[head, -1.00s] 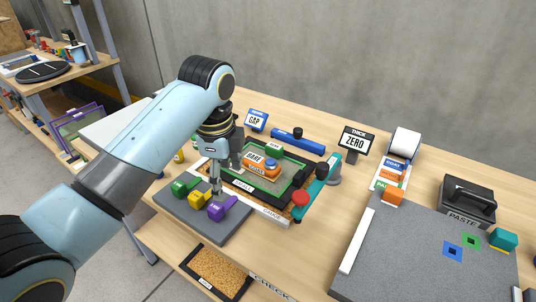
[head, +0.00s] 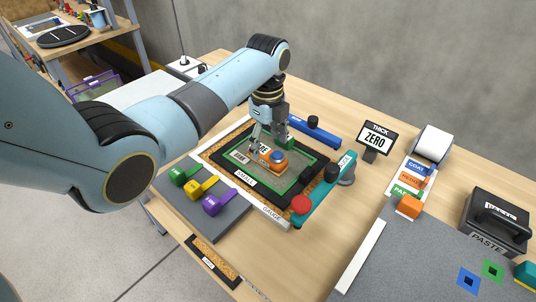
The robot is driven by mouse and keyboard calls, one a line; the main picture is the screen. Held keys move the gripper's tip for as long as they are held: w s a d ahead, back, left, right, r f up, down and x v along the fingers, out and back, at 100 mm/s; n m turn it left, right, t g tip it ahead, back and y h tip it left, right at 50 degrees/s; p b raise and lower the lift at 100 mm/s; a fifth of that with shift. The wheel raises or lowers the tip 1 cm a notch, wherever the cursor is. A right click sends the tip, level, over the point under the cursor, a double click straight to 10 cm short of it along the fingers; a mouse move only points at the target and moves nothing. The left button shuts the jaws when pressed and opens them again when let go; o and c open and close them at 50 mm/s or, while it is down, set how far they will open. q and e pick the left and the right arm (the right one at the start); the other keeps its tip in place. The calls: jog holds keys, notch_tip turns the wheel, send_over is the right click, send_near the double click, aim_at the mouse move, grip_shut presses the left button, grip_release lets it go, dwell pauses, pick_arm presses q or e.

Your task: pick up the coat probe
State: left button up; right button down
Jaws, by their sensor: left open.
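Green (head: 180,175), yellow (head: 198,189) and purple (head: 216,203) handled pieces stand on a grey mat (head: 212,229) at the left. My right gripper is not in view.
A teal arm with a red knob (head: 318,195) stands right of the screen frame (head: 244,180). A ZERO display (head: 374,138), a blue bar (head: 314,131), an orange block (head: 409,206) and a PASTE box (head: 496,222) are also around. Bare wood lies in the middle right.

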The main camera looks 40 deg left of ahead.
aim_at(267, 152)
pick_arm(q)
notch_tip(267, 152, down, 2)
jog(key=shift+s+f, duration=0.1)
jog(key=shift+f, duration=0.4)
jog(key=c, duration=1.4)
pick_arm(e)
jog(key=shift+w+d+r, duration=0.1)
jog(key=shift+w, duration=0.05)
pick_arm(q)
jog(key=shift+o, duration=0.2)
jog(key=shift+r, duration=0.1)
